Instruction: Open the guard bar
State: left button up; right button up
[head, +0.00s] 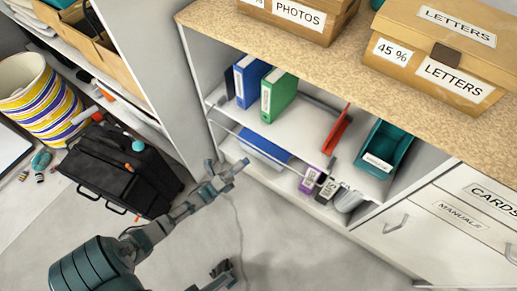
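A thin pale bar (258,147) runs across the front of the open shelf unit, just below the upper shelf board; it looks like the guard bar. Its right end is hard to make out near the small boxes. My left gripper (227,166) is in front of the unit's lower left part, with its fingers spread and nothing between them. It appears apart from the bar, though depth is hard to judge. My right gripper (223,271) shows only in part at the bottom edge, low over the floor, and its opening is unclear.
Blue (249,82) and green (279,96) binders, a red item (337,130) and a teal bin (385,150) stand on the upper shelf. Small labelled boxes (310,180) are lower down. A black bag (120,170) lies left of my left arm. The floor in front is clear.

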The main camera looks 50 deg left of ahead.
pick_arm(q)
jog(key=shift+x, duration=4.55)
jog(key=shift+f, duration=0.1)
grip_shut()
